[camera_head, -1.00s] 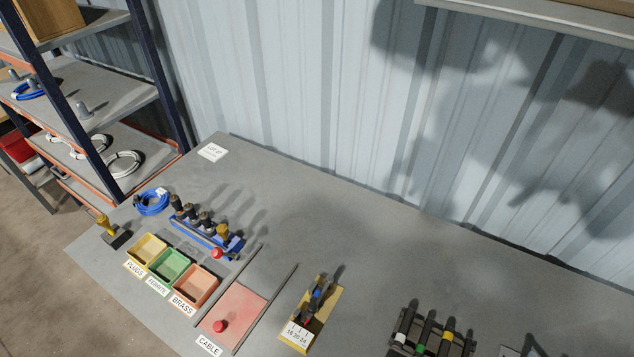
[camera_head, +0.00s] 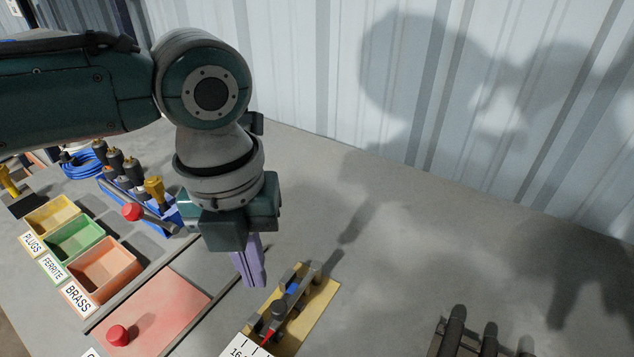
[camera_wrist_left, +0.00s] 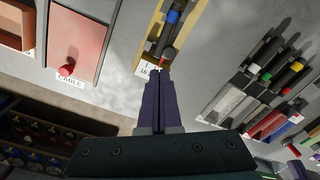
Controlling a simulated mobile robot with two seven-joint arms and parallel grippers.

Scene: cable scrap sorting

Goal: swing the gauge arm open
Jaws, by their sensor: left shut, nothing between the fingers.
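The gauge stands on a yellow base (camera_head: 318,306) at the lower middle of the head view. Its dark arm (camera_head: 284,305), with a blue part and a red tip, lies along the base above a white scale card (camera_head: 246,346). In the left wrist view the gauge arm (camera_wrist_left: 168,38) lies just beyond my fingertips. My left gripper (camera_head: 252,284) is shut and empty, its purple fingers pointing down just left of the gauge. I cannot tell whether the fingers touch it.
Left of the gauge are a red cable pad (camera_head: 165,308) with a red knob (camera_head: 117,335), and yellow, green (camera_head: 74,240) and orange (camera_head: 105,268) bins. A blue rack (camera_head: 172,220) stands behind them. The grey bench behind the gauge is clear.

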